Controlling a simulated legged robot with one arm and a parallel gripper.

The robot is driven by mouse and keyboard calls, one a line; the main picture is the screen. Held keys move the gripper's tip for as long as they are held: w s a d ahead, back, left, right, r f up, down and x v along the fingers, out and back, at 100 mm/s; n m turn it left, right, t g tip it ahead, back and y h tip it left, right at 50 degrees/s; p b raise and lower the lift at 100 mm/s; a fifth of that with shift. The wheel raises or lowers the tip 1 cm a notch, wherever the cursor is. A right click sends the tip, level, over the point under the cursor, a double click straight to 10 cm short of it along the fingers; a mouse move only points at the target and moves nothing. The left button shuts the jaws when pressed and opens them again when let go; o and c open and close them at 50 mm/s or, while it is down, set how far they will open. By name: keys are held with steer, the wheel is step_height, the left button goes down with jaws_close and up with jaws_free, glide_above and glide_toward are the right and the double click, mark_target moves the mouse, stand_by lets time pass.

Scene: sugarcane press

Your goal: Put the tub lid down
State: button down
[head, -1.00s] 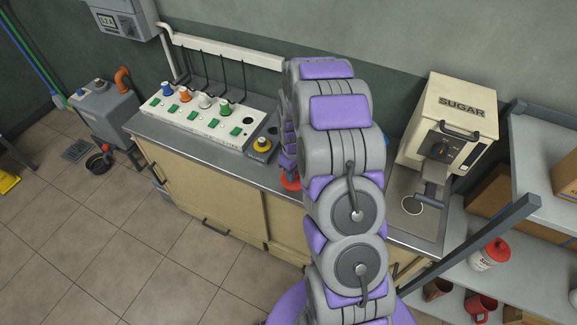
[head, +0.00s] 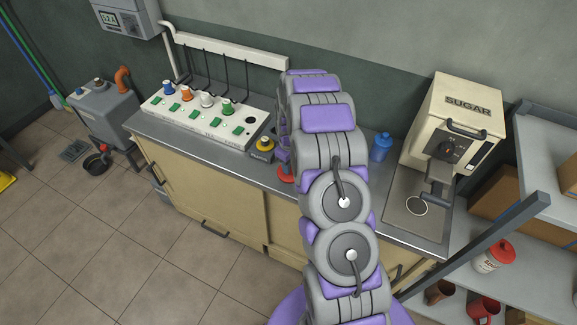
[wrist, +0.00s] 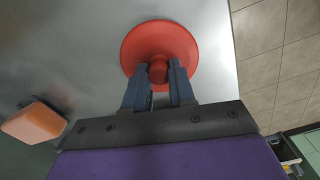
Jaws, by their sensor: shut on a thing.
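The tub lid (wrist: 160,45) is a round red disc with a small red knob in its middle. My gripper (wrist: 159,76) is shut on the knob in the wrist view. The lid is over the steel worktop, close to its front edge; I cannot tell whether it touches the surface. In the head view only a red part of the lid (head: 286,178) shows at the left side of my arm. My arm hides the rest of it and my gripper there.
An orange block (wrist: 35,122) shows in the wrist view. Shelves (head: 545,150) stand at right.

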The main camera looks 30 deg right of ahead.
steer(key=shift+d+f, duration=0.15)
steer(key=shift+d, duration=1)
steer(key=c, duration=1.1)
jaws_free()
steer(key=shift+d, duration=0.4)
steer(key=shift+o, duration=0.6)
steer(key=shift+s+a, duration=0.1)
steer(key=shift+a, duration=0.2)
steer(key=shift+o, duration=0.2)
steer(key=shift+a, duration=1.15)
steer(key=shift+d+r, duration=0.35)
steer(key=d+r, duration=0.1)
steer(key=d+r+p, duration=0.1)
steer(key=r, duration=0.1)
step_height(320, 180, up, 10)
steer(key=a+p, duration=0.2)
steer(key=s+a+r+m, duration=0.1)
steer(key=s+a+r, duration=0.55)
steer(key=s, duration=0.25)
steer(key=s+a+r+m, duration=0.1)
steer(key=s+a+r, duration=0.5)
steer(key=s+r, duration=0.25)
steer(key=s+a+r+m+g, duration=0.1)
steer(key=s, duration=1)
steer(key=s+a+r+m, duration=0.1)
steer(key=s, duration=1)
steer(key=shift+s+a+r+m+g, duration=0.3)
steer(key=shift+g, duration=0.1)
